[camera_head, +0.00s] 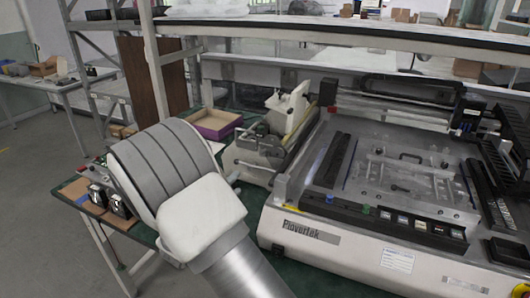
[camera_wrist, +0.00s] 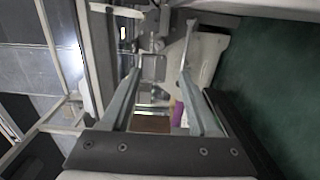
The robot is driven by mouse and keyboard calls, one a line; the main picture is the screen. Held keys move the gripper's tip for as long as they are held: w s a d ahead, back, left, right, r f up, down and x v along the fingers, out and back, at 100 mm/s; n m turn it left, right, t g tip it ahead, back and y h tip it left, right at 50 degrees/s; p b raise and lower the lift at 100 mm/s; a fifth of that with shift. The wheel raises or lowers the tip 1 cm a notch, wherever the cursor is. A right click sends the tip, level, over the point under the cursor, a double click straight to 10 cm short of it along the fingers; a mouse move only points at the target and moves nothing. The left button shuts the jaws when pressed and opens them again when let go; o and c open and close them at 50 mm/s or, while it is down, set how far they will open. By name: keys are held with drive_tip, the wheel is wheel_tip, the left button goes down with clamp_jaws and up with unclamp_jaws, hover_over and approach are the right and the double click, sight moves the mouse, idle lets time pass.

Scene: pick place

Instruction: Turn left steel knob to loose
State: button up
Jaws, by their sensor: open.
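My gripper (camera_wrist: 158,72) shows in the wrist view with its two grey fingers apart and nothing held between them. Beyond and between the fingertips is a blurred cluster of grey metal parts; I cannot tell which of them, if any, is the left steel knob. In the head view the white machine (camera_head: 345,262) marked "Plovertek" stands on the right of the bench. A grey and white mechanism (camera_head: 262,143) stands at its left side. My arm covers the bench left of the machine, and my gripper is hidden there.
An open box with a purple side (camera_head: 213,124) lies behind my arm on the green bench; its purple side shows in the wrist view (camera_wrist: 179,113). A shelf frame (camera_head: 152,70) rises behind. Small black devices (camera_head: 108,202) sit at the left bench edge. Bare green surface (camera_wrist: 275,85) shows at right.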

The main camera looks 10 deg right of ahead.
sight(262, 154)
drive_tip(key=x, duration=1.7)
drive_tip(key=shift+w+d+f, duration=0.1)
drive_tip(key=shift+w, duration=0.1)
clamp_jaws()
